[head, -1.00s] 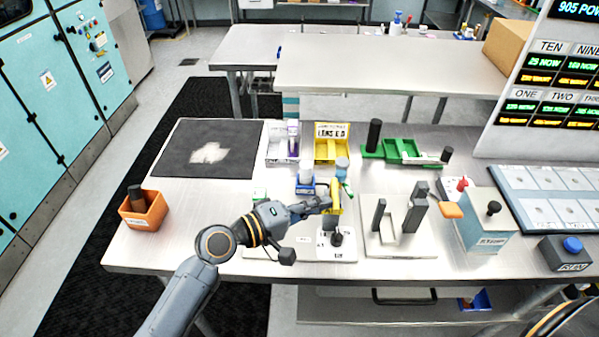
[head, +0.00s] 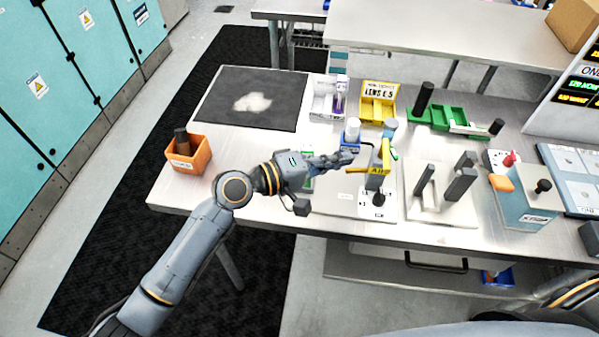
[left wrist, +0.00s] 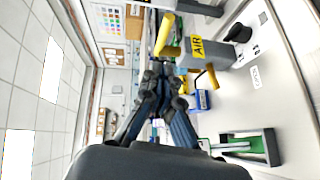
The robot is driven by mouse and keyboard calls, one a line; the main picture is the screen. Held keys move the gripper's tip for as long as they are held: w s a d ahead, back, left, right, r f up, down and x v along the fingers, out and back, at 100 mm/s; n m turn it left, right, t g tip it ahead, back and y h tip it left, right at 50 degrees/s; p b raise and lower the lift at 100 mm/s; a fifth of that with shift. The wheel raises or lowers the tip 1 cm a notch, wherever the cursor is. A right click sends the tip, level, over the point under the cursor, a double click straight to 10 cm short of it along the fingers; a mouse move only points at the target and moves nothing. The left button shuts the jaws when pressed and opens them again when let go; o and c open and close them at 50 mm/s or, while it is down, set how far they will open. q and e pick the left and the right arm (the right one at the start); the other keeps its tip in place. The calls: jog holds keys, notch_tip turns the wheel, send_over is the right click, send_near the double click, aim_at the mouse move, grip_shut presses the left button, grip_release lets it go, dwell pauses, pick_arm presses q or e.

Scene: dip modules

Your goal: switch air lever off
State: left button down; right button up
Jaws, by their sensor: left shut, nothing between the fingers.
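The air lever is a yellow handle (head: 386,154) on a grey block with a yellow AIR label (head: 378,170), standing on a white base plate near the table's front. A thinner yellow bar (head: 356,170) sticks out to the left from the block. In the left wrist view the AIR label (left wrist: 197,46), the yellow handle (left wrist: 164,36) and the thinner bar (left wrist: 206,79) show beyond the fingers. My left gripper (head: 350,157) is shut and empty, just left of the lever and apart from it as far as I can see. My right gripper is out of view.
A blue bin (head: 350,134) with a white bottle stands close behind the gripper. A yellow bin (head: 377,106) and green tray (head: 446,119) lie farther back. A white fixture with grey posts (head: 442,205) stands right of the lever. An orange box (head: 189,155) sits at the left.

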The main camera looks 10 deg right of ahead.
pick_arm(q)
jog(key=s+a+r+b, duration=0.1)
jog(key=s+a+b, duration=0.1)
jog(key=s+a, duration=0.2)
jog(key=shift+w+v, duration=0.3)
jog(key=shift+v, duration=0.95)
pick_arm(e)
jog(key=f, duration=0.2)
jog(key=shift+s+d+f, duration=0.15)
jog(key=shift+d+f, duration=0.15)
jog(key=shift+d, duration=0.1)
